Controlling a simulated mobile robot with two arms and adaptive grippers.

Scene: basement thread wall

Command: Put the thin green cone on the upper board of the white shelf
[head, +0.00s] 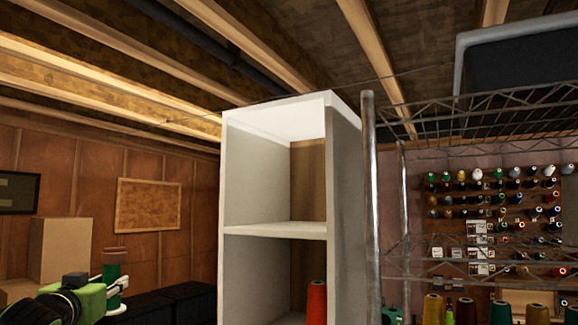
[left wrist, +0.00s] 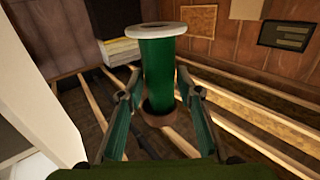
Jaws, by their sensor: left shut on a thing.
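My left gripper (head: 106,291) is at the lower left of the head view, shut on a slim green thread cone (head: 112,274) with a brownish top end. In the left wrist view the same cone (left wrist: 160,70) sits between the two fingers, with a broad pale flange at one end and a brown tip at the other. In the head view it looks about upright. The tall white shelf (head: 346,190) stands at the centre, to the right of the gripper and apart from it. Its inner board (head: 275,230) is bare where seen. My right gripper is not in view.
A red cone (head: 317,303) stands in the compartment below that board. A metal wire rack (head: 368,200) stands close on the shelf's right, with several cones behind it. A cardboard box (head: 60,249) and black furniture (head: 172,300) are at the left. Ceiling beams run overhead.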

